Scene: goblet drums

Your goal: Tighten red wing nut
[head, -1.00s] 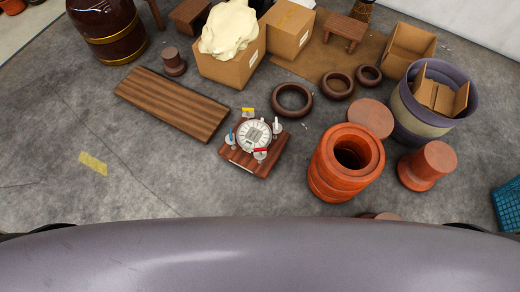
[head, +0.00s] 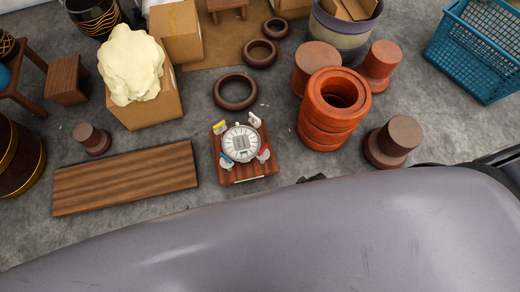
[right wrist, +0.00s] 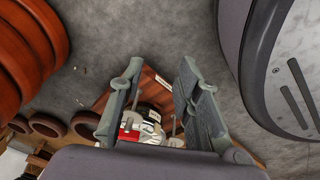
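The red wing nut (head: 264,150) is on the right side of a reddish wooden base (head: 248,172) on the floor. A round white dial (head: 241,143) is at the base's middle, with yellow, white and blue fittings around it. In the right wrist view a red part (right wrist: 128,132) shows beside the dial, partly covered by a finger; it looks like the red wing nut. My right gripper (right wrist: 160,72) is open and empty, its two fingers apart with the wooden base seen behind and between them. My left gripper is not in view.
A wooden plank (head: 125,178) lies left of the base. A stack of orange rings (head: 323,130) stands to the right, with a brown pedestal (head: 392,142) beyond it. A dark ring (head: 235,105) lies behind. A blue basket (head: 480,50) is at the far right. Bare floor surrounds the base.

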